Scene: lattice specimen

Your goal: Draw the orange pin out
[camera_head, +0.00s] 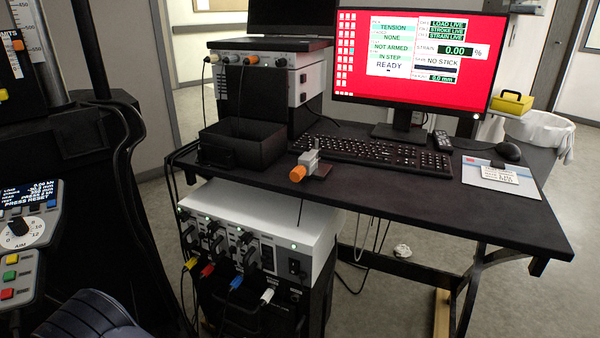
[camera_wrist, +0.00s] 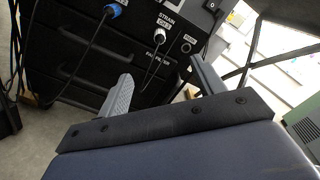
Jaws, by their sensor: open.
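An orange knob-like pin end (camera_head: 298,173) sticks out toward the front left of a small grey metal fixture (camera_head: 309,160). The fixture stands upright near the left front edge of the black desk (camera_head: 440,205). How deep the pin sits is too small to tell. My gripper (camera_wrist: 161,68) shows in the wrist view with its two grey fingers spread apart and nothing between them. It points toward the dark front of the equipment cabinet, with cables plugged in beyond the fingers. The pin and fixture are not in the wrist view.
A black open bin (camera_head: 243,150) stands left of the fixture, and a keyboard (camera_head: 375,152) lies behind it. A white-topped instrument unit (camera_head: 262,215) with colored cables stands below the desk's left front. A monitor (camera_head: 418,60) stands at the back. The desk's front right is clear.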

